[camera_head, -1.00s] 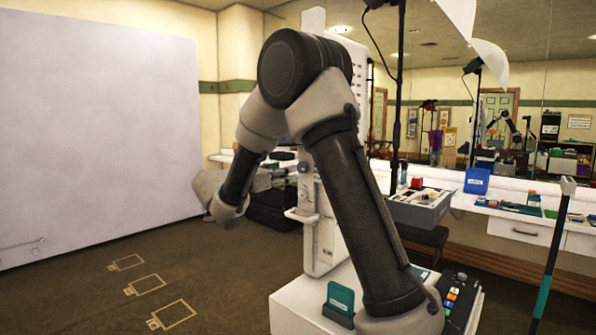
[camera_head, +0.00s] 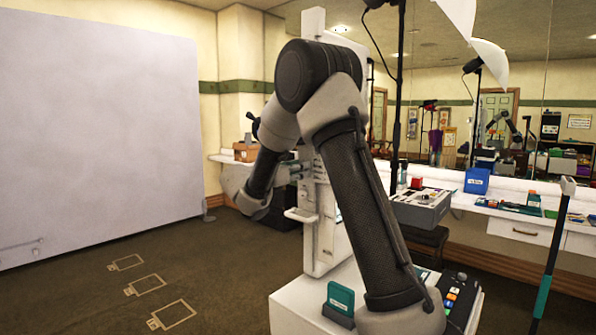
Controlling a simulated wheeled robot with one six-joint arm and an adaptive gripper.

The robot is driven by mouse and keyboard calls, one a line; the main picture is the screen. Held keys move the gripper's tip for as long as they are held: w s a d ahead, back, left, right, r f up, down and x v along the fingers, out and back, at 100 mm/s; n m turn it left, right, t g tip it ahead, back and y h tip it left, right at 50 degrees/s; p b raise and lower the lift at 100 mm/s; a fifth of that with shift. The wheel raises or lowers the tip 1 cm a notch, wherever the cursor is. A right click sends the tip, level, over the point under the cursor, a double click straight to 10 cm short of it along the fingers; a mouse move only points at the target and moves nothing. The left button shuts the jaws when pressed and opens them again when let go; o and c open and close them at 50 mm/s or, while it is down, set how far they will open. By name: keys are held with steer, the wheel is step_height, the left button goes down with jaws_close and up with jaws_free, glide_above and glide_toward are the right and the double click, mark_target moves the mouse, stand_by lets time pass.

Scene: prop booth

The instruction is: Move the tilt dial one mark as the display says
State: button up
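A white upright unit (camera_head: 331,225) stands behind my arm, with small fittings and a ledge on its left side. I cannot make out the tilt dial, its marks or any display text. My arm rises from the base, bends at the top, and its forearm reaches down to the left, in front of the unit's left side. Grey and dark parts show between the forearm and the unit. My gripper's fingers cannot be made out there, so its opening and any contact are hidden.
A large pale backdrop (camera_head: 95,130) fills the left. Taped outlines (camera_head: 145,285) mark clear brown floor. A grey box (camera_head: 422,208) with controls and a blue container (camera_head: 476,181) are at right. A dark pole (camera_head: 555,250) stands at far right. An orange-brown box (camera_head: 246,152) is behind the forearm.

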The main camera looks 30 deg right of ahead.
steer(key=c, duration=0.3)
steer(key=shift+n, duration=2)
steer(key=shift+f, duration=0.1)
steer(key=o, duration=1)
steer(key=shift+o, duration=0.2)
steer(key=shift+a, duration=0.1)
steer(key=v, duration=1.2)
